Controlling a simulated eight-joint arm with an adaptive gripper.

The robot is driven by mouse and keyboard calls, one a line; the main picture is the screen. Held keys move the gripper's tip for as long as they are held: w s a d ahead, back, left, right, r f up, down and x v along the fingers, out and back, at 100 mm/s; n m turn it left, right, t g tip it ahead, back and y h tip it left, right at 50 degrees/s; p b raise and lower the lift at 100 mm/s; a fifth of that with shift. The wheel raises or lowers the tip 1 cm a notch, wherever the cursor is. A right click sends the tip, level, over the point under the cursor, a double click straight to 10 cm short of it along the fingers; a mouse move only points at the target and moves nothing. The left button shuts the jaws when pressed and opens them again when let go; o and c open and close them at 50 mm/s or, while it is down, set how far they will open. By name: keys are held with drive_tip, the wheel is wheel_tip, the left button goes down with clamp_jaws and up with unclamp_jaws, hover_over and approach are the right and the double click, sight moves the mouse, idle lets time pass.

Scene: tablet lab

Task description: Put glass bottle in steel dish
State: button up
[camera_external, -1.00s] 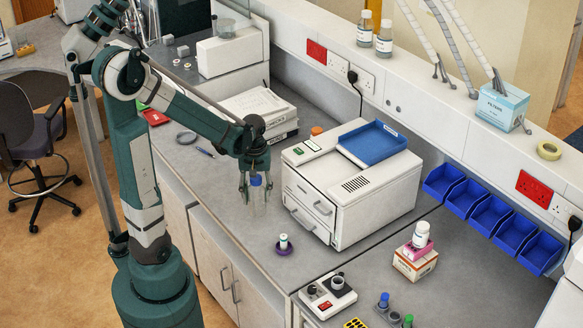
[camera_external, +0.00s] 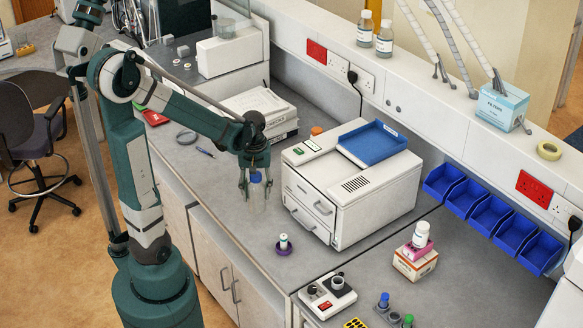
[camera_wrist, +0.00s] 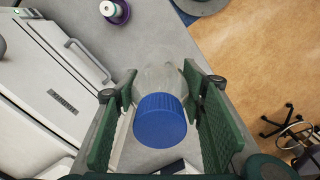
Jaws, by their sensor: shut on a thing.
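The glass bottle is clear with a blue cap (camera_wrist: 160,120). In the wrist view its see-through body (camera_wrist: 160,76) is between the green finger pads. My gripper (camera_external: 256,186) is shut on the bottle and holds it upright over the bench, in front of the white machine. The clear body is hard to make out in the external view; the blue cap (camera_external: 255,177) shows between the fingers. A shallow round grey dish (camera_external: 186,138), which looks like the steel dish, lies on the bench to the left and farther back. It looks empty.
The white machine (camera_external: 345,215) with a blue tray (camera_external: 372,144) on top stands close to the right of my gripper. A purple dish with a small white bottle (camera_external: 283,241) is nearer the camera. Bench between is mostly clear.

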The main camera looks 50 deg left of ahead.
sight(256, 182)
drive_tip(key=shift+r, duration=2.15)
drive_tip(key=shift+w+a+r, duration=0.1)
drive_tip(key=shift+w+a, duration=0.1)
drive_tip(key=shift+a, duration=0.05)
drive_tip(key=w+a+r+n, duration=0.1)
drive_tip(key=w+a+n, duration=0.3)
drive_tip(key=a, duration=0.8)
drive_tip(key=w+a+r+n, duration=0.15)
drive_tip(key=w+a, duration=0.35)
drive_tip(key=a, duration=0.6)
drive_tip(key=w+a+r+n, duration=0.1)
drive_tip(key=w+a+n, duration=0.35)
drive_tip(key=a, duration=0.75)
drive_tip(key=s+a+f+n, duration=0.1)
drive_tip(key=s+a+n, duration=0.15)
drive_tip(key=a, duration=0.95)
drive_tip(key=s+a+f+n, duration=0.2)
drive_tip(key=s+a, duration=0.1)
drive_tip(key=a, duration=1)
drive_tip(key=s+a+f+n, duration=0.1)
drive_tip(key=s+a+n, duration=0.15)
drive_tip(key=a, duration=0.95)
drive_tip(key=shift+d+f, duration=0.15)
drive_tip(key=shift+f, duration=1.05)
drive_tip(key=shift+d+f, duration=0.1)
drive_tip(key=shift+f, duration=1.05)
drive_tip(key=shift+f, duration=0.1)
